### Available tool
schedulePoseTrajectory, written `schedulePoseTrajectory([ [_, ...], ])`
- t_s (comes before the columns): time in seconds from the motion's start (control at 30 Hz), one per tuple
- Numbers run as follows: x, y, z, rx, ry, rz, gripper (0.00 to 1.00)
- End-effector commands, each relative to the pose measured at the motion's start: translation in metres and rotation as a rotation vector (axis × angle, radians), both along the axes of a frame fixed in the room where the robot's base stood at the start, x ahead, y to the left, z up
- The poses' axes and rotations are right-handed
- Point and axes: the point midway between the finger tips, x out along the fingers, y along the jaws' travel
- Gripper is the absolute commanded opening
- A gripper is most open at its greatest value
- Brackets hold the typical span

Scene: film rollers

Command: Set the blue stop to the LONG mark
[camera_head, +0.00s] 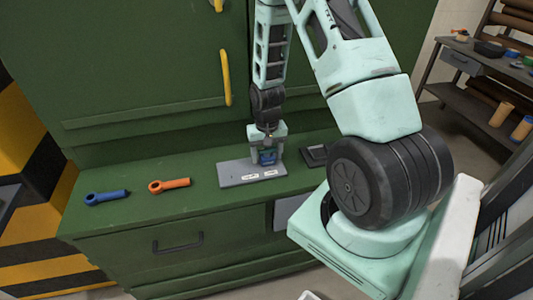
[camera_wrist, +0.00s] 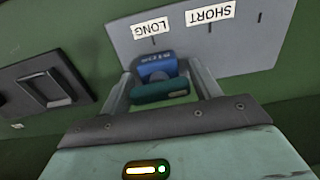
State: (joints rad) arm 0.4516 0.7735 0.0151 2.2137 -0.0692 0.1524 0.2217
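The blue stop (camera_wrist: 157,66) sits on the grey plate (camera_wrist: 245,50), with a dark teal front part facing the wrist camera. In the wrist view, the upside-down LONG label (camera_wrist: 151,27) and its tick are just above the stop, nearly in line with it. The SHORT label (camera_wrist: 210,14) is to the right. My gripper (camera_wrist: 162,80) has one finger on each side of the stop; I cannot tell whether they touch it. In the head view, my gripper (camera_head: 267,152) points down over the plate's right part, with the blue stop (camera_head: 268,157) between its fingers.
A blue tool (camera_head: 107,197) and an orange tool (camera_head: 169,185) lie left of the plate on the green bench (camera_head: 150,215). A dark square fitting (camera_head: 314,155) is right of the plate. A yellow handle (camera_head: 226,78) hangs on the green panel behind. Shelving stands far right.

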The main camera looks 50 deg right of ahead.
Motion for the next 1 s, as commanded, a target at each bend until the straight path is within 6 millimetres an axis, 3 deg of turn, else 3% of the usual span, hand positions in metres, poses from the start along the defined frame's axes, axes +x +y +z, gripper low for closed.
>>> schedulePoseTrajectory([
  [0.27, 0.001, 0.000, 0.016, -0.001, -0.003, 0.000, 0.63],
  [0.8, 0.001, 0.000, 0.130, -0.003, -0.006, 0.000, 0.63],
  [1.0, 0.001, 0.000, 0.162, -0.001, -0.004, -0.001, 0.63],
])
